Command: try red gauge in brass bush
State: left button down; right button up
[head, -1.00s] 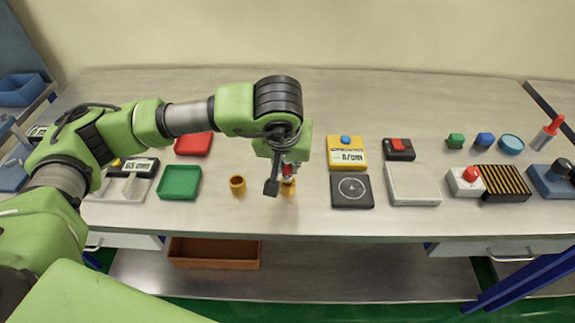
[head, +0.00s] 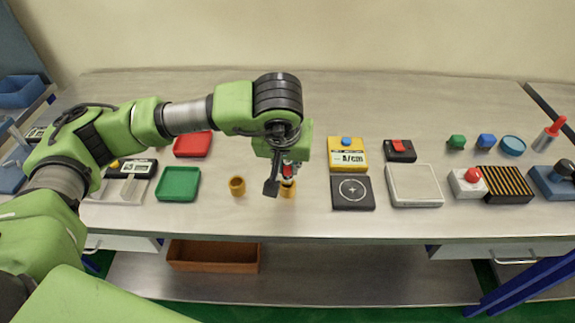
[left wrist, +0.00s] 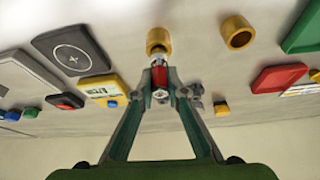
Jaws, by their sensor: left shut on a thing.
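My left gripper (head: 281,178) is shut on the red gauge (head: 287,170), whose red part shows between the fingers in the left wrist view (left wrist: 160,77). The gauge's grey end points at a brass bush (head: 288,190), which stands on the bench just beyond the fingertips. In the left wrist view the gauge end meets this bush (left wrist: 158,36); how deep it sits inside cannot be told. A second brass bush (head: 237,186) stands apart to the left, its open bore showing in the left wrist view (left wrist: 238,33). My right gripper is not in view.
A green tray (head: 178,198) and a red tray (head: 192,155) lie to the left. To the right are a yellow meter (head: 347,170), a black pad (head: 353,205), a pale plate (head: 415,203) and a red-button box (head: 459,190). The bench behind is clear.

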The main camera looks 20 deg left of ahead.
pick_arm(q)
jog(key=shift+b, duration=0.45)
dwell(0.7)
jog(key=shift+s+f+b, duration=0.1)
jog(key=shift+f+b, duration=0.25)
jog(key=shift+b, duration=0.05)
dwell(1.4)
jog(key=shift+r, duration=0.3)
jog(key=shift+r, duration=0.1)
dwell(0.4)
jog(key=shift+r+p, duration=0.75)
jog(key=shift+r, duration=1.7)
